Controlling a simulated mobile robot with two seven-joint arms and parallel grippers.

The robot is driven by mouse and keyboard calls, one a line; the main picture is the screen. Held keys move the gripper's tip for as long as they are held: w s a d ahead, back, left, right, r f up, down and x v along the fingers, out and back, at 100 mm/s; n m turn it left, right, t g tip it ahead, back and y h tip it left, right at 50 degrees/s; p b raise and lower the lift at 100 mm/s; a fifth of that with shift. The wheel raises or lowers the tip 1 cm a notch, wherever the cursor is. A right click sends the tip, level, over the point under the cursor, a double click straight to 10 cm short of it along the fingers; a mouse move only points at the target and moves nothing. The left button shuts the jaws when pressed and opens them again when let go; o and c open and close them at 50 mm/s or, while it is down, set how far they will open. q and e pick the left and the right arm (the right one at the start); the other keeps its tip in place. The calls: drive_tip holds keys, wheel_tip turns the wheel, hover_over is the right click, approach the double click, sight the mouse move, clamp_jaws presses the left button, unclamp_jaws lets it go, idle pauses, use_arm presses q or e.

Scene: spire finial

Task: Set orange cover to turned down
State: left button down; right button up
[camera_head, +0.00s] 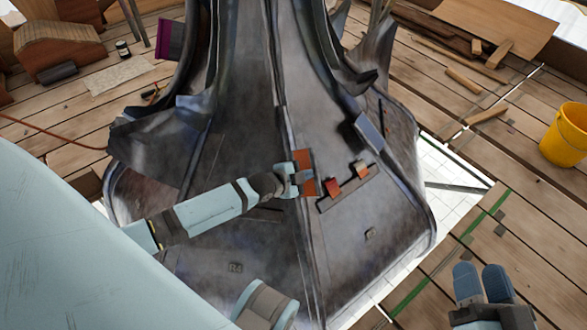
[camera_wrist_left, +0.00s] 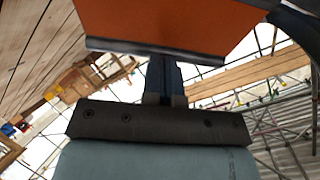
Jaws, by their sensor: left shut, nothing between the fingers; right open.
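The orange cover (camera_head: 304,158) is on the dark metal spire, beside its central seam, in the head view. My left gripper (camera_head: 300,178) is in front of it and hides part of it. In the left wrist view an orange panel with a grey lower edge (camera_wrist_left: 170,22) fills the top. My left gripper (camera_wrist_left: 163,78) is shut and empty there, its fingertips at or just behind that edge; I cannot tell whether they touch. My right gripper (camera_head: 482,284) is open and empty at the lower right, well away from the cover.
Two small red-orange tabs (camera_head: 333,187) sit on a dark bracket right of the cover. The flared spire (camera_head: 235,110) fills the middle. A yellow bucket (camera_head: 565,135) and loose wood stand on the plank deck at right. Open floor lies around my right gripper.

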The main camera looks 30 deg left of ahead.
use_arm(q)
drive_tip(key=shift+w+d+f, duration=0.15)
drive_tip(key=shift+w+f, duration=0.05)
drive_tip(key=shift+w, duration=0.25)
use_arm(e)
drive_tip(key=shift+f, duration=0.35)
